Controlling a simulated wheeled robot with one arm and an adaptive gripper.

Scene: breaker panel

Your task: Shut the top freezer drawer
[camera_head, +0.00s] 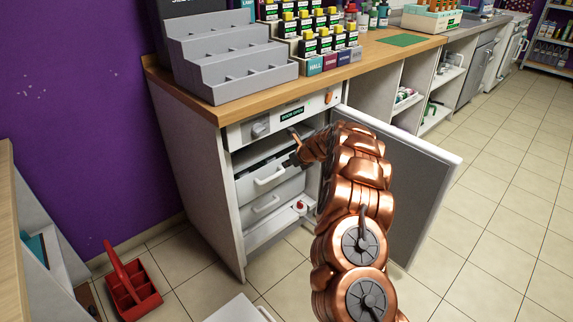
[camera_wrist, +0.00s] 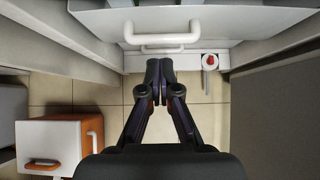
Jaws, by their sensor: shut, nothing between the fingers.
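The freezer (camera_head: 222,205) stands under the wooden counter, below a panel with a dial and a green-lit label. Its grey-lined door (camera_head: 395,180) is swung open to the right. The top drawer (camera_head: 250,187) has a white bar handle and stands out a little past the drawer below (camera_head: 262,210). In the wrist view the top drawer's white front and handle (camera_wrist: 163,38) fill the top edge, with a second handle (camera_wrist: 163,50) beneath. My gripper (camera_head: 290,162) is at the drawer's upper right. Its fingertips (camera_wrist: 159,66) are together and empty; contact with the drawer is unclear.
A red-capped item (camera_head: 299,206) sits low at the freezer's right; it also shows in the wrist view (camera_wrist: 209,61). A red caddy (camera_head: 130,287) and a white box (camera_head: 237,309) stand on the floor. Tiled floor is clear at right.

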